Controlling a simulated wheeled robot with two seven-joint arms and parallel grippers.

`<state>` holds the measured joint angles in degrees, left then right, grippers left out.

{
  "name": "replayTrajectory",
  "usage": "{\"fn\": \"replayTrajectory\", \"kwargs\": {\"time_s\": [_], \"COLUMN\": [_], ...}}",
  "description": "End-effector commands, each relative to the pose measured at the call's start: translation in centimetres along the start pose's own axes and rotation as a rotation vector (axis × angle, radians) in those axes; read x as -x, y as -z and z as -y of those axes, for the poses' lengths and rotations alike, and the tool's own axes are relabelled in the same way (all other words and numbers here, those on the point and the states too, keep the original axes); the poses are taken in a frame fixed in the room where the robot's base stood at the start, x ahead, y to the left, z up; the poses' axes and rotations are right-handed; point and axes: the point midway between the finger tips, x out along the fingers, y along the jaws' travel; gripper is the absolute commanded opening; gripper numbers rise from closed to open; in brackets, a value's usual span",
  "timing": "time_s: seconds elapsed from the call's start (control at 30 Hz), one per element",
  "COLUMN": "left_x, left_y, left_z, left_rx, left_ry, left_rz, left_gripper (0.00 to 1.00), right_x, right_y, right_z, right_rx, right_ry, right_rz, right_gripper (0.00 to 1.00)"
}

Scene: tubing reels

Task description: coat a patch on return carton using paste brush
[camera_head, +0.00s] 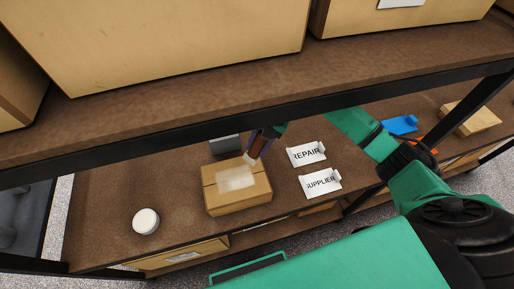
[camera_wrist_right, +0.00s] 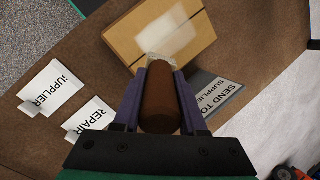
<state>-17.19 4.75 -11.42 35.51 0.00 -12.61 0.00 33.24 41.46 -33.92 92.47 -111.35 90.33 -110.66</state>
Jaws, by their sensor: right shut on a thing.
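The return carton (camera_head: 238,198) is a small brown box on the lower shelf, with a pale whitish patch (camera_head: 235,179) on its top. Carton (camera_wrist_right: 125,42) and patch (camera_wrist_right: 172,36) also show in the right wrist view. My right gripper (camera_head: 260,145) is at the carton's back right edge, its purple fingers (camera_wrist_right: 159,100) shut on the paste brush's brown handle (camera_wrist_right: 161,96). The brush's pale bristles (camera_head: 249,158) point down at the carton top beside the patch; I cannot tell whether they touch it. My left gripper is not in view.
A round white tub (camera_head: 146,221) stands left of the carton. A grey "send to supplier" sign (camera_wrist_right: 217,92) is behind it. White REPAIR (camera_head: 306,154) and SUPPLIER (camera_head: 320,182) labels lie right. The upper shelf (camera_head: 200,105) with large boxes overhangs the back.

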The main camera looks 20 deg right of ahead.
Motion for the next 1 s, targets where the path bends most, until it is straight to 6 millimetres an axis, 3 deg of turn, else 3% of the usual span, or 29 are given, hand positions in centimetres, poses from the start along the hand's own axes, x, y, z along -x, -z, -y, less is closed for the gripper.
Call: {"fn": "replayTrajectory", "kwargs": {"time_s": [0.2, 1.0], "left_x": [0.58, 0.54], "left_y": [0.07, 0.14], "left_z": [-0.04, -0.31], "left_rx": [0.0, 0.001], "left_ry": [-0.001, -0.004], "left_rz": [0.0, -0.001], "left_gripper": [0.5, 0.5], "right_x": [1.24, 1.26], "right_y": [-0.32, -0.32], "right_z": [0.36, 0.36], "right_rx": [-0.004, -0.005], "right_ry": [0.002, 0.002], "right_rz": [-0.001, -0.001], "right_gripper": [0.0, 0.0]}}
